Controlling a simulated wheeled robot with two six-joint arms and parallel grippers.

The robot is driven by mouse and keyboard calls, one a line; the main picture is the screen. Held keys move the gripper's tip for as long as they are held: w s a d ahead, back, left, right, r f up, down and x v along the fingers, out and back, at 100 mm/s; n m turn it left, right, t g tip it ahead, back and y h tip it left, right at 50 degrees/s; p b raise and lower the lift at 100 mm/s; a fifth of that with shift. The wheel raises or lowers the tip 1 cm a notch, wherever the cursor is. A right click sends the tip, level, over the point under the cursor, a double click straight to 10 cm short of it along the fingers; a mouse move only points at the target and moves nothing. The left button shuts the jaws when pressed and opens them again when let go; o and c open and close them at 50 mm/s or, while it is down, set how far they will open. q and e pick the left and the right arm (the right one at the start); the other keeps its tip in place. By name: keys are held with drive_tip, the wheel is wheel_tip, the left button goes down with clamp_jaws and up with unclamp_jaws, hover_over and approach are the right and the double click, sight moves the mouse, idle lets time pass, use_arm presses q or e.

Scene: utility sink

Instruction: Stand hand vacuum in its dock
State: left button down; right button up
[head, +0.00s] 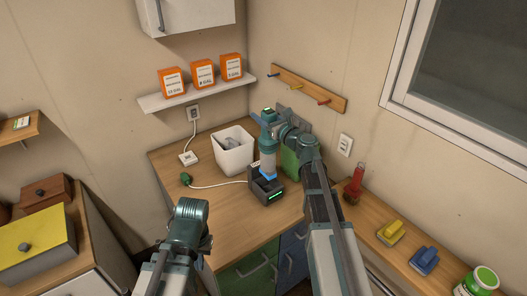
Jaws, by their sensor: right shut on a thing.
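The hand vacuum (267,160), grey-teal with a blue band near its lower end, stands upright over the dock. My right gripper (271,121) is shut on its upper part. The black dock (265,188) sits on the wooden counter with a green light on its front. The vacuum's lower end meets the dock's opening; I cannot tell whether it rests fully inside. My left gripper (191,212) is low at the left, apart from the dock, above the counter's front edge. Its fingertips are hard to make out.
A white bin (233,152) stands behind the dock at left. A green container (299,158) is partly hidden behind my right arm. A white cord with a green plug (186,179) lies left of the dock. The counter's left front is clear.

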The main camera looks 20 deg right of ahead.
sight(274, 150)
drive_tip(key=shift+f+b, duration=4.95)
drive_tip(key=shift+f, duration=0.6)
drive_tip(key=shift+f, duration=0.15)
drive_tip(key=o, duration=1.4)
drive_tip(key=shift+c, duration=0.2)
drive_tip(key=shift+r, duration=0.3)
drive_tip(key=v, duration=1.2)
drive_tip(key=shift+f, duration=0.1)
